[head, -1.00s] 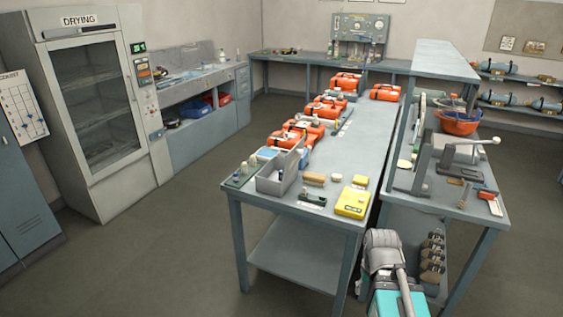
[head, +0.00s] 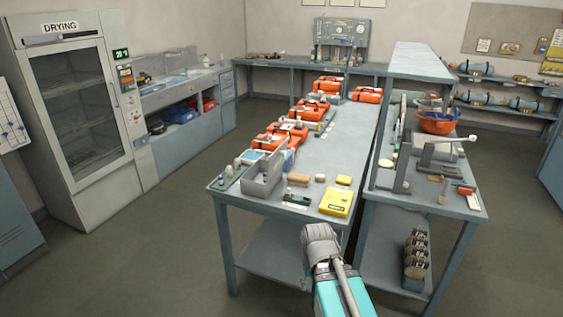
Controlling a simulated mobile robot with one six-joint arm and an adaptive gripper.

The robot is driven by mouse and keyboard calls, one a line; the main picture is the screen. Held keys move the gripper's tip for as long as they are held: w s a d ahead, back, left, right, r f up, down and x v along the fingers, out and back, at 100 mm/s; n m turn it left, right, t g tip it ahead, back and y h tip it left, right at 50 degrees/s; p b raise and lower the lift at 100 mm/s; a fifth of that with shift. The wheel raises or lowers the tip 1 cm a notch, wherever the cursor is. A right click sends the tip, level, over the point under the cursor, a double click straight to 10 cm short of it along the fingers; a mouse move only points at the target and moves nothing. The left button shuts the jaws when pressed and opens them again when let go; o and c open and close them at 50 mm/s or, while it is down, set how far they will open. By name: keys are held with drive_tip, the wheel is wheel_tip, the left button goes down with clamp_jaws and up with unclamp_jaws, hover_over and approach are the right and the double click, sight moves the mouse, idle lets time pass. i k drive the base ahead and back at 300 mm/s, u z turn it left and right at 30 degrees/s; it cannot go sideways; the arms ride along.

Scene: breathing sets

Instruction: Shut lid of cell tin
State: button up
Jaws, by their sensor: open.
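The cell tin appears to be the open grey box (head: 257,191) near the front left corner of the long table (head: 335,150). Its grey lid (head: 264,168) stands raised along the back side. The inside of the tin is too small to make out. My arm shows at the bottom middle of the head view, in front of the table's near edge. My gripper itself cannot be made out there.
Several orange cases (head: 287,132) stand farther back. A side bench (head: 425,198) stands on the right. Floor is free left of the table.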

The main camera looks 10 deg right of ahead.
sight(276, 160)
drive_tip(key=u, duration=0.05)
drive_tip(key=i, duration=1)
drive_tip(key=z, duration=0.05)
